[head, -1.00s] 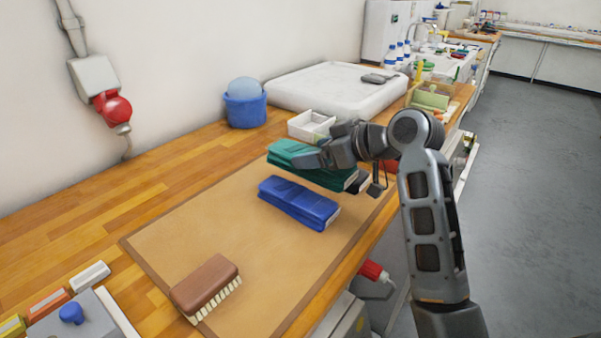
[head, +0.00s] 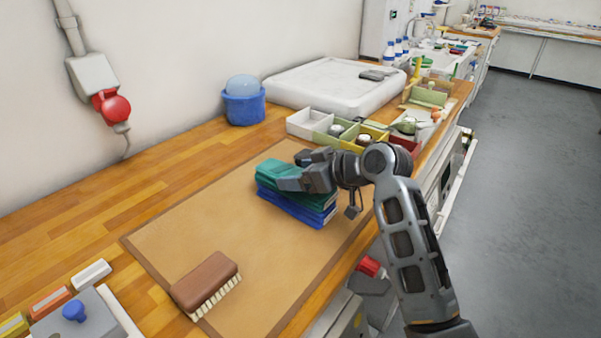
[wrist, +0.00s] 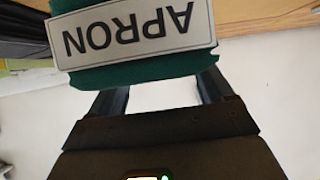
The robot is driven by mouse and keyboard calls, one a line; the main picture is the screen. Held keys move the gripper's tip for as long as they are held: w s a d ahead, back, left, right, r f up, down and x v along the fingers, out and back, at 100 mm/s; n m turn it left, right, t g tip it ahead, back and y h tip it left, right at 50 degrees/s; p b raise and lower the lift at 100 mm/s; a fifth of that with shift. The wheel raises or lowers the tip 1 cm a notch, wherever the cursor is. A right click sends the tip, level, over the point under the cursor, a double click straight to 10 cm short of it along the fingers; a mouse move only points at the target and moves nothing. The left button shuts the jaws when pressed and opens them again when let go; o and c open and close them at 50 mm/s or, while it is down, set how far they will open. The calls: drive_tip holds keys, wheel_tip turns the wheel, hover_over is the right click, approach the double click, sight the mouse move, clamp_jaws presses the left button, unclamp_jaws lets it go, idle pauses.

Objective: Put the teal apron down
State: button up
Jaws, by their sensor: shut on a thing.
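The teal apron (head: 274,172) is a folded bundle in the head view. It sits directly over the folded blue garment (head: 300,213) on the tan mat (head: 180,239); the two look stacked, though I cannot tell if the apron's full weight rests there. My gripper (head: 290,180) is shut on the teal apron from the right side and hides part of it. In the wrist view the teal apron (wrist: 140,72) fills the space between my fingers, with a white label reading APRON facing the camera.
A brown brush (head: 207,282) lies at the mat's near end. Small open bins (head: 306,122) stand beyond the stack, with a blue bucket (head: 244,102) and a large white tray (head: 325,85) farther back. The mat between brush and stack is clear.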

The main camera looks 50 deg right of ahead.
sight(332, 289)
drive_tip(key=o, duration=1.1)
drive_tip(key=shift+r, duration=0.15)
drive_tip(key=v, duration=1.2)
drive_tip(key=a+f, duration=0.2)
drive_tip(key=s+a+f+m, duration=0.1)
drive_tip(key=a+f, duration=0.1)
drive_tip(key=a+f+m+h+b, duration=0.1)
drive_tip(key=a+f, duration=0.1)
drive_tip(key=f, duration=0.1)
drive_tip(key=shift+s, duration=0.15)
drive_tip(key=shift+m+h, duration=0.7)
drive_tip(key=s+a+f, duration=0.1)
drive_tip(key=s+a, duration=0.1)
drive_tip(key=s+a+f, duration=0.4)
drive_tip(key=a, duration=0.1)
drive_tip(key=shift+s+a+f, duration=0.1)
drive_tip(key=shift+f, duration=0.05)
drive_tip(key=s+a+r+n+t+y, duration=0.1)
drive_tip(key=s+a+r, duration=0.1)
drive_tip(key=s+a, duration=0.3)
drive_tip(key=s+a+r+n+t+y, duration=0.1)
drive_tip(key=s+a, duration=0.3)
drive_tip(key=s, duration=0.9)
drive_tip(key=shift+a+r+n+t, duration=0.3)
drive_tip(key=shift+a+r+n, duration=0.15)
drive_tip(key=shift+r, duration=0.35)
drive_tip(key=shift+s, duration=0.1)
